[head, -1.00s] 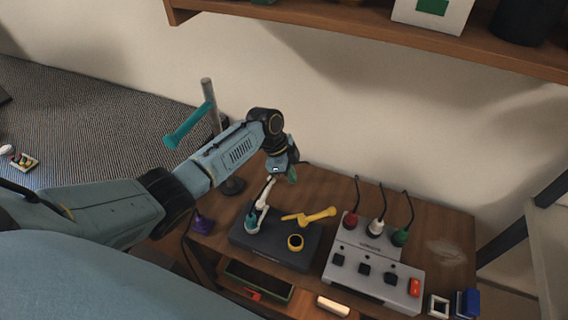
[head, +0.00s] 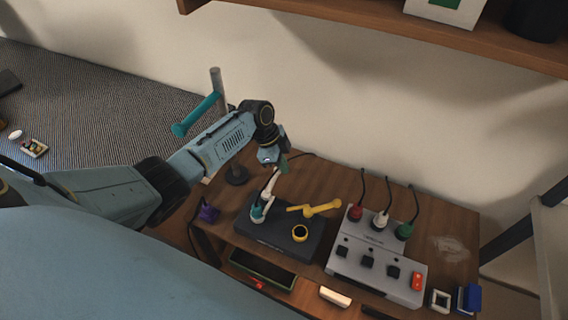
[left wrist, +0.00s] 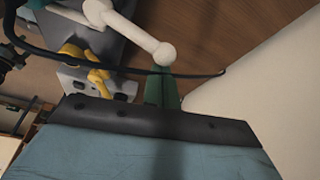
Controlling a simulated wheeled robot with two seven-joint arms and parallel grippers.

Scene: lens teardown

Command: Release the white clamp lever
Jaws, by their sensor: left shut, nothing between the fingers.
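The white clamp lever (head: 268,187) rises from a teal base on the dark block (head: 270,236), in the head view. In the left wrist view the lever (left wrist: 139,37) runs down to a round white knob close to my left gripper (left wrist: 163,90). In the head view my left gripper (head: 282,163) is just above the lever's upper end, its green fingers shut and empty. I cannot tell whether the fingers touch the knob. My right gripper is not in view.
A yellow lever (head: 320,208) and a yellow ring (head: 300,233) are right of the white lever. A grey box (head: 375,262) with red, white and green plugs stands farther right. A purple piece (head: 208,212) is at left. A thin black cable crosses near my gripper.

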